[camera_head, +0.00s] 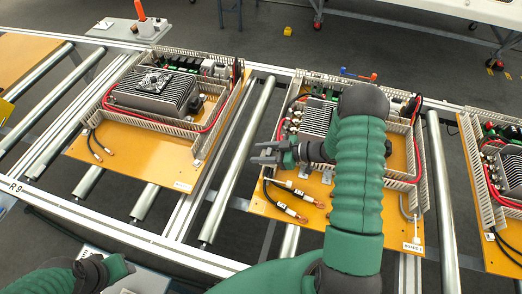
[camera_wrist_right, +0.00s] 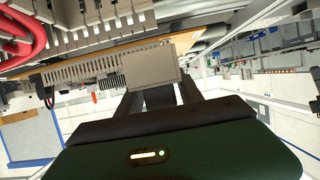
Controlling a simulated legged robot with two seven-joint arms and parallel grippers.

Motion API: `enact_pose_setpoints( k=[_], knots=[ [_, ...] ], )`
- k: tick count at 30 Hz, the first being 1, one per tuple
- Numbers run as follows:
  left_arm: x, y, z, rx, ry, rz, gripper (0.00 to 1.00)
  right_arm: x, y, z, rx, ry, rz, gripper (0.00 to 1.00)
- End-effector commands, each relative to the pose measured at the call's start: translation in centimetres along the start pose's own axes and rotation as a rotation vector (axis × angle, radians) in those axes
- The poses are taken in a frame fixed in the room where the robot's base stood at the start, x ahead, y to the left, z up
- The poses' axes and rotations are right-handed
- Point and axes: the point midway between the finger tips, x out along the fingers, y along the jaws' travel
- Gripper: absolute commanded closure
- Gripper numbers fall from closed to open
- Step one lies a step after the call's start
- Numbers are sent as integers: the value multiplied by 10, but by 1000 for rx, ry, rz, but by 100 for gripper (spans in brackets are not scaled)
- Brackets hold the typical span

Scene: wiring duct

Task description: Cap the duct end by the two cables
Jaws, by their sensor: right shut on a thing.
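My right gripper (camera_head: 266,153) reaches left over the near left part of the middle board (camera_head: 262,207). In the right wrist view its two dark fingers (camera_wrist_right: 160,97) are shut on a small grey end cap (camera_wrist_right: 151,68). Behind the cap a slotted grey duct (camera_wrist_right: 82,70) runs left; the cap overlaps its right end in the picture, and I cannot tell whether they touch. Two black cables with copper lugs (camera_head: 298,205) lie on the board just below the gripper. The duct end by them is partly hidden by the gripper. My left gripper (camera_head: 117,267) is low at the left, its jaws unclear.
A finished-looking board with a heatsink unit (camera_head: 152,90) lies left on the roller conveyor; another board (camera_head: 506,215) is at the right edge. My right arm hides much of the middle board. Red cables (camera_wrist_right: 25,35) and duct teeth lie close in the wrist view. Bare rollers (camera_head: 240,155) separate the boards.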

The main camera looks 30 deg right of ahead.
Motion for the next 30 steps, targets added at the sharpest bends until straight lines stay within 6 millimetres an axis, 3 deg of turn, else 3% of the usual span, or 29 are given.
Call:
enact_pose_setpoints(
  k=[1, 6, 30],
  knots=[
    [8, 0, 2, 0, 0, 0, 58, 4, 0, 10, 0, 0, 0, 95],
    [14, 0, 3, 0, 0, 0, 58, 8, 0, 19, 0, 0, 0, 95],
    [10, 0, 2, 0, 0, 0, 58, 6, 2, 20, 2, 0, 4, 95]
  ],
)
